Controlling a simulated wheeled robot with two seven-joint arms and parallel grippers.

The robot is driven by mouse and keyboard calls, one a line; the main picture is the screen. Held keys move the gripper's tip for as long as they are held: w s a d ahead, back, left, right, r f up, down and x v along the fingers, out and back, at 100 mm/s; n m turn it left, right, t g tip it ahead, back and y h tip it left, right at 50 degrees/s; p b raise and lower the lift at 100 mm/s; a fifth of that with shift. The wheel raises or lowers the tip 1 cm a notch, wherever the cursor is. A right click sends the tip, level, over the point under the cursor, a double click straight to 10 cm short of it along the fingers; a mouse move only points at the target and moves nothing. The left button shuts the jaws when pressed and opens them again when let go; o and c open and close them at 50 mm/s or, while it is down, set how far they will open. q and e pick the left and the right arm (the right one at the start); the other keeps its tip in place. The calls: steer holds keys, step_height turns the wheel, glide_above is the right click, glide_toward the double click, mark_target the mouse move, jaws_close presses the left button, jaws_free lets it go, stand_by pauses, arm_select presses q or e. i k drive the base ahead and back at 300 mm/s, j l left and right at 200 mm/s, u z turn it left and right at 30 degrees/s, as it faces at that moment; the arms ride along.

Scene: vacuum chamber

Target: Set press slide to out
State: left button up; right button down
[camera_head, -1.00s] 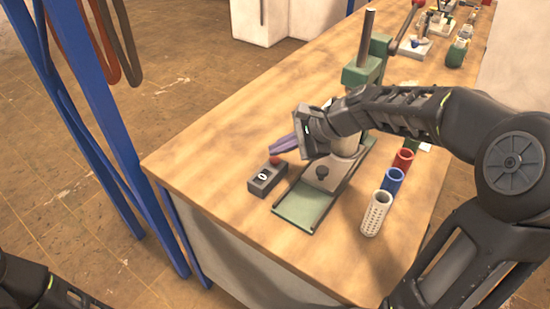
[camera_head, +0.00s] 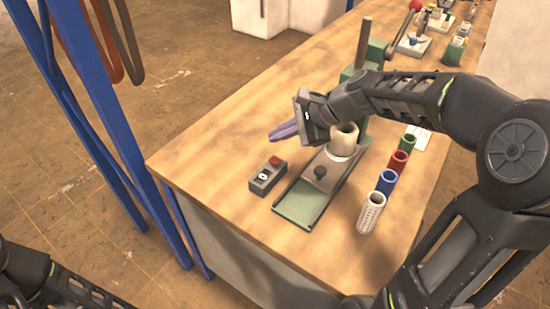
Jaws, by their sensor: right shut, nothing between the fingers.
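The press (camera_head: 362,55) stands on the wooden bench, with a metal column and a green body partly hidden behind my right arm. Its slide (camera_head: 323,171) is a grey plate with a dark knob, carrying a white cylinder (camera_head: 344,139). The slide sits on a green track (camera_head: 301,203) whose near end is bare. My right gripper (camera_head: 284,131) has purplish fingers, shut and empty, pointing left above the bench, beside and left of the cylinder. My left arm shows at the bottom left; its fingers are out of view.
A grey control box (camera_head: 267,177) with a red button is left of the track. White, blue, red and green cups (camera_head: 371,211) stand in a row to the right. Blue posts (camera_head: 110,130) rise left of the bench. The bench's left part is clear.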

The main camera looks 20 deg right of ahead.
mark_target(333, 158)
steer(key=k+j, duration=0.7)
steer(key=k, duration=0.2)
